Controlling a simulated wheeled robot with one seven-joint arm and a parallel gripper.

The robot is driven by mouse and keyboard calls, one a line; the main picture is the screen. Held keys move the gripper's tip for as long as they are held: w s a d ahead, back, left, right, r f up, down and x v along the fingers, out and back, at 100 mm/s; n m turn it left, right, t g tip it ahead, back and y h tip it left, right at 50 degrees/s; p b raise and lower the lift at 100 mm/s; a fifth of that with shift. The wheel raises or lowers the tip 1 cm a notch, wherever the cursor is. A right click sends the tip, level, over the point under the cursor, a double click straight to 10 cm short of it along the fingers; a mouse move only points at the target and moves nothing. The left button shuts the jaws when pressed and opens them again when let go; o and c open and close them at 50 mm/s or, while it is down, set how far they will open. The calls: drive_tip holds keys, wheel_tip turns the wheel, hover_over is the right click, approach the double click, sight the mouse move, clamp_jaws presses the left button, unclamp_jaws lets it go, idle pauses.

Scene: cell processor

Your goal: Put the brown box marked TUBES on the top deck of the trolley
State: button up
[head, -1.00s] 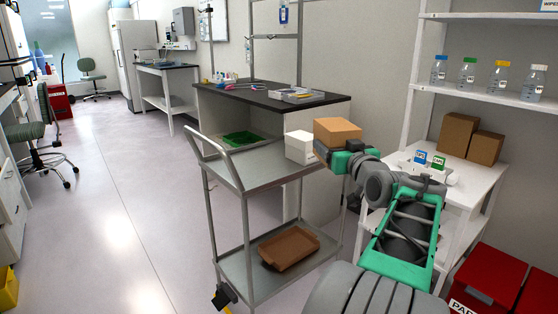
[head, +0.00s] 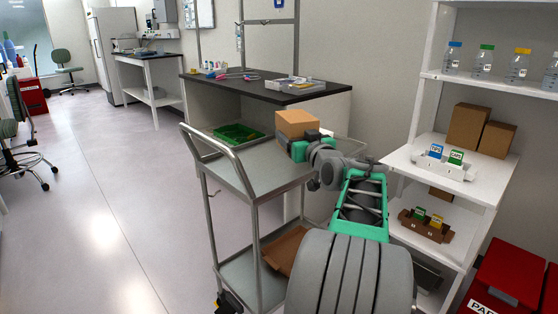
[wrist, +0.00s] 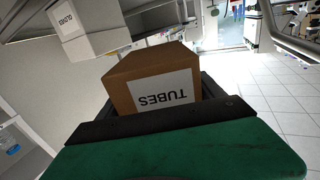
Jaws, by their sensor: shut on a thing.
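The brown box marked TUBES (head: 296,123) is in my gripper (head: 299,141), which is shut on it. It is held up near the far right side of the trolley's top deck (head: 262,172). I cannot tell whether its underside clears the deck. In the wrist view the box (wrist: 142,74) stands between the fingers with its TUBES label upside down in the picture. My gripper and arm hide part of the deck's right side in the head view.
A white box (wrist: 83,30) with an upside-down label is beyond the brown box in the wrist view. The near deck is clear. A brown tray (head: 284,249) lies on the lower deck. White shelves (head: 470,180) stand right.

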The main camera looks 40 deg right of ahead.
drive_tip(key=w+f+b, duration=0.1)
drive_tip(key=w+f, duration=0.2)
drive_tip(key=w+f+b, duration=0.1)
drive_tip(key=w+f, duration=0.2)
drive_tip(key=w, duration=0.1)
drive_tip(key=shift+w+f, duration=0.15)
drive_tip(key=shift+f, duration=0.15)
drive_tip(key=f, duration=0.1)
drive_tip(key=f+b, duration=0.1)
drive_tip(key=f, duration=0.1)
drive_tip(key=shift+w+d, duration=0.1)
drive_tip(key=shift+w, duration=0.2)
drive_tip(key=shift+f, duration=0.25)
drive_tip(key=shift+f, duration=0.1)
drive_tip(key=shift+f+b, duration=0.2)
drive_tip(key=shift+b, duration=0.15)
drive_tip(key=o, duration=2.1)
drive_tip(key=shift+r, duration=0.1)
